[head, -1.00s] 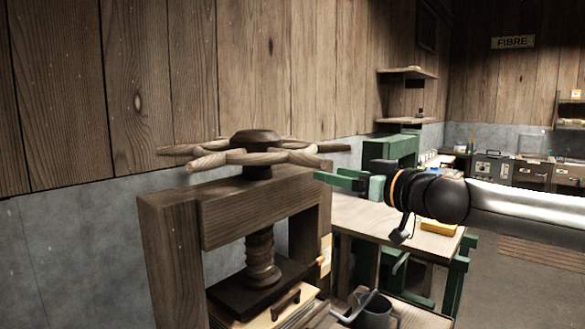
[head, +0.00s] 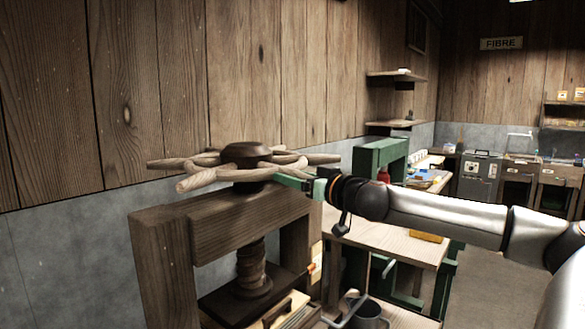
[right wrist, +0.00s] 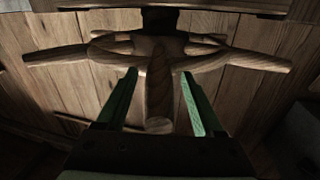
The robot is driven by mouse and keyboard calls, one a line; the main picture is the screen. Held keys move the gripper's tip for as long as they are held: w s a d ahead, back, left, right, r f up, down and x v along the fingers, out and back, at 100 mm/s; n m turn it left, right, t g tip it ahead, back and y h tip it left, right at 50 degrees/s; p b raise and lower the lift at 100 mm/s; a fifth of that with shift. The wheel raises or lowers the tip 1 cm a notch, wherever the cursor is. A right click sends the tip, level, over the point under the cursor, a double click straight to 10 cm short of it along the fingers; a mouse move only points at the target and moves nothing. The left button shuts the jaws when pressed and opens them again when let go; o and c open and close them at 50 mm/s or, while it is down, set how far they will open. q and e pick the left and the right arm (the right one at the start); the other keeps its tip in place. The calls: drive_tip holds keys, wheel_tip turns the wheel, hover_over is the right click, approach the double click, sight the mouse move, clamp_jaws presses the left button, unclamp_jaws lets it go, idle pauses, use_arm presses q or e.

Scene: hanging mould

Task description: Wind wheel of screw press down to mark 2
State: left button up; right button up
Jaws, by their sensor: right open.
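The wooden wheel (head: 250,158) with several spoke handles sits on top of the screw press (head: 215,225). The threaded screw (head: 251,265) runs down from the beam to a dark pressing plate (head: 255,297). My right gripper (head: 290,180) is at the right side of the wheel, by a near handle. In the right wrist view, the green fingers (right wrist: 160,95) are apart, with one wheel handle (right wrist: 159,95) between them and a gap on both sides. An orange pointer (head: 313,267) shows at the right post; no mark number is readable. My left gripper is not in view.
A wooden workbench (head: 385,240) with a yellow block stands right of the press. A green frame (head: 378,155) is behind, and the plank wall runs close behind the wheel.

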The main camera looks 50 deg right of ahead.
drive_tip(key=shift+w+d, duration=0.1)
drive_tip(key=shift+w, duration=0.4)
clamp_jaws()
idle(0.3)
idle(0.9)
